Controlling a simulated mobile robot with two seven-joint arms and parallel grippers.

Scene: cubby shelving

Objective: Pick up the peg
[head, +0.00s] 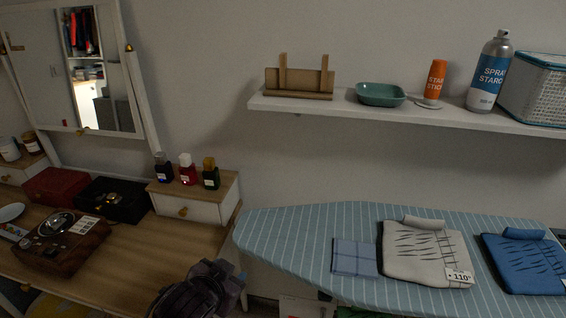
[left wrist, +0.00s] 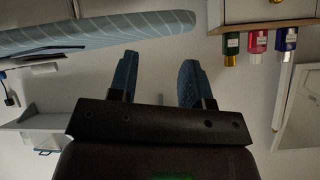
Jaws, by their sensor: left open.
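I cannot make out a clear peg in either view. A wooden piece with two upright slats (head: 299,79) stands at the left end of the wall shelf, and I cannot tell whether it is or holds the peg. My left gripper (head: 219,270) is a dark shape low in the head view, between the dresser and the ironing board. In the left wrist view its two blue fingers (left wrist: 157,80) are apart with nothing between them. My right gripper is not in view.
The ironing board (head: 290,235) carries folded cloths. Three small bottles (head: 187,170) stand on the dresser's drawer box (head: 190,207).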

